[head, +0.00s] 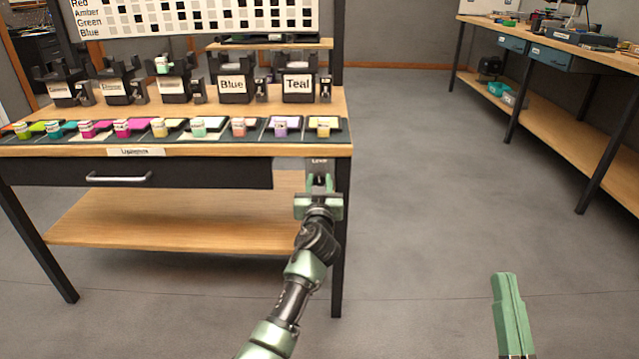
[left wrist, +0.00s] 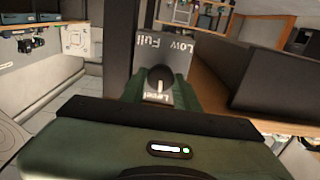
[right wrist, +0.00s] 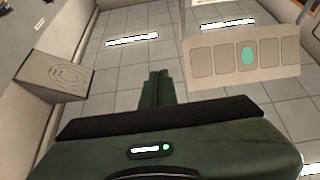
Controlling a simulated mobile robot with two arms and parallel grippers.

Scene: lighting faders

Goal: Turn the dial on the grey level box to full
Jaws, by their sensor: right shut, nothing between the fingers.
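The grey level box (head: 319,165) hangs under the right front corner of the bench, mostly hidden by my left gripper in the head view. In the left wrist view, its grey face (left wrist: 184,65) shows "Low", "Full" and "Level" upside down. Its dark round dial (left wrist: 157,76) has a pale mark on the lower side, toward the "Level" label. My left gripper (head: 319,185) is at the box, with fingers on both sides of the dial; whether they touch it is unclear. My right gripper (right wrist: 155,82) is shut and empty, above the floor away from the bench.
A drawer (head: 120,177) with a handle is left of the box; a bench leg (head: 339,250) stands close by. Open floor (head: 440,200) lies to the right, before another bench.

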